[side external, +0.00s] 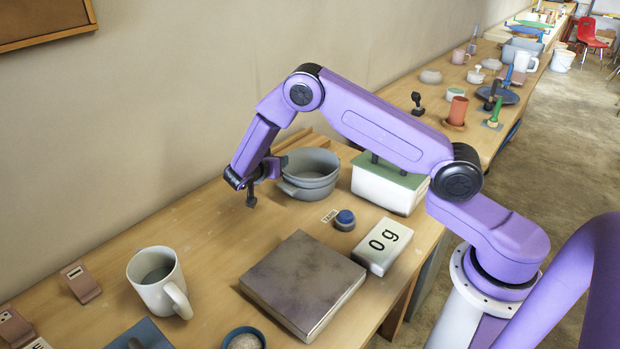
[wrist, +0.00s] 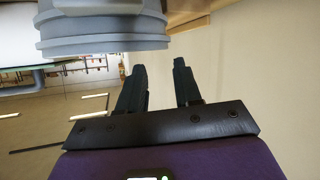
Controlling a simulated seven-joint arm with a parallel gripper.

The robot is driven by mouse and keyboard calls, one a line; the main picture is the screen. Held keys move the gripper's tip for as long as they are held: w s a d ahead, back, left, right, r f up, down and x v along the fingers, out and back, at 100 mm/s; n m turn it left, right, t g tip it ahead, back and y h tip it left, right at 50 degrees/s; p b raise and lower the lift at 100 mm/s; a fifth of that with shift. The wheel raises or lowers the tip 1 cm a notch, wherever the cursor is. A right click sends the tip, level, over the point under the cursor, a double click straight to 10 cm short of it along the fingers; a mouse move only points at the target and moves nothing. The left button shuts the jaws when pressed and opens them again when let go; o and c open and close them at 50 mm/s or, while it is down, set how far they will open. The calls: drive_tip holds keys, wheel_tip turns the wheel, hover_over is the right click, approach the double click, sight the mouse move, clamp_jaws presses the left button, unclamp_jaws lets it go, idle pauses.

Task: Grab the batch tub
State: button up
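A round grey tub (side external: 310,172), which I take to be the batch tub, stands upright on the wooden bench near the wall. It has a thick rim and a lug low on its near side. My gripper (side external: 251,198) hangs just left of the tub in the side view, above the bench. In the wrist view the tub (wrist: 100,28) fills the upper left, beyond the fingertips. The two dark fingers of my gripper (wrist: 158,68) are apart with nothing between them. Whether a finger touches the tub is not clear.
A white box with a green lid (side external: 390,181) stands right of the tub. In front are a blue-topped knob (side external: 345,219), a flat metal plate (side external: 303,280) and a "0 g" display (side external: 383,246). A white mug (side external: 158,281) stands front left. Bench between mug and tub is clear.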

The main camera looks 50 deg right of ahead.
drive_tip(key=shift+x, duration=3.65)
drive_tip(key=shift+w+a+f, duration=0.1)
drive_tip(key=shift+a+f, duration=0.05)
drive_tip(key=shift+a, duration=0.05)
clamp_jaws()
